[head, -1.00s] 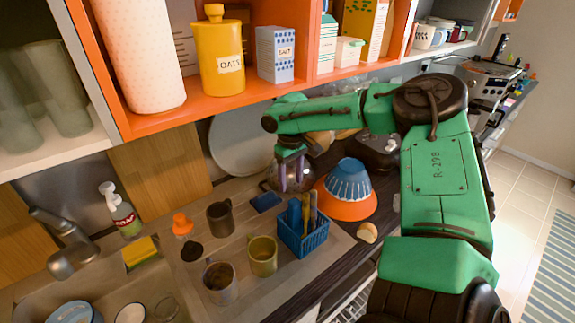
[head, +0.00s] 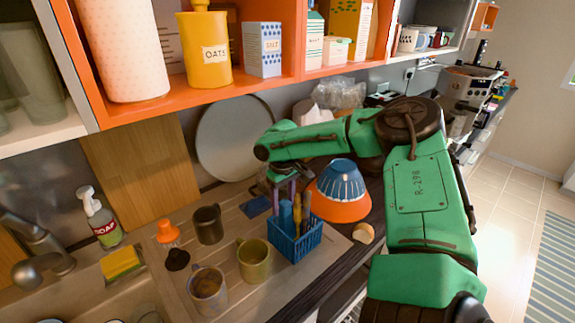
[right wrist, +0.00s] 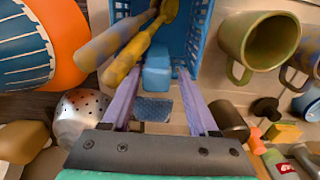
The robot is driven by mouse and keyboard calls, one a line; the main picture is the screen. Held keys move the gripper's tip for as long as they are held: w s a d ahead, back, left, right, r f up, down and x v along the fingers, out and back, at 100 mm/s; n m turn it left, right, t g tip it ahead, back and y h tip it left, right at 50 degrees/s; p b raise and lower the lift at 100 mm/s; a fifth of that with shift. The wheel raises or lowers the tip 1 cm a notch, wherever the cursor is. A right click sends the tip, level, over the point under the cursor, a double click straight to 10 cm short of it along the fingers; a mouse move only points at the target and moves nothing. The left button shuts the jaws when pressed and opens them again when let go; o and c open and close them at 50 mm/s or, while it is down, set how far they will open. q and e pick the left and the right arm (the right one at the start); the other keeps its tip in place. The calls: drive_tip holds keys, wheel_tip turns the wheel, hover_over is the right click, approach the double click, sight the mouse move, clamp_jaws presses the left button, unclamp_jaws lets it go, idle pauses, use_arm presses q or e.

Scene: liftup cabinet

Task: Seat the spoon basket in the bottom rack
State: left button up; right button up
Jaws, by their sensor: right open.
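The blue spoon basket (head: 295,244) stands upright on the counter's drainboard, with several blue and yellow-brown handled utensils sticking up from it. My right gripper (head: 284,190) is open, pointing down just above and behind the basket. In the right wrist view, its two purple fingers (right wrist: 160,92) are spread apart on either side of a blue handle or tab near the basket (right wrist: 195,30); I cannot tell whether they touch it. My left gripper is not in view.
An olive mug (head: 254,262), a grey mug (head: 207,292) and a dark mug (head: 208,224) stand left of the basket. A blue patterned bowl (head: 342,181) sits on an orange bowl (head: 340,207) to its right. The orange shelf (head: 270,84) overhangs the counter behind.

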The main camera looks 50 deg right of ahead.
drive_tip(key=shift+s+d, duration=0.25)
drive_tip(key=shift+d, duration=0.05)
drive_tip(key=c, duration=0.3)
drive_tip(key=shift+s+d, duration=0.15)
drive_tip(key=shift+d, duration=0.1)
clamp_jaws()
drive_tip(key=shift+a, duration=0.15)
drive_tip(key=shift+w+a+r, duration=0.1)
drive_tip(key=shift+w, duration=0.1)
drive_tip(key=shift+w+r+p, duration=0.1)
drive_tip(key=shift+r+p, duration=0.25)
wheel_tip(320, 180, up, 2)
drive_tip(key=shift+p, duration=0.75)
drive_tip(key=shift+r+p, duration=0.9)
drive_tip(key=shift+r, duration=0.2)
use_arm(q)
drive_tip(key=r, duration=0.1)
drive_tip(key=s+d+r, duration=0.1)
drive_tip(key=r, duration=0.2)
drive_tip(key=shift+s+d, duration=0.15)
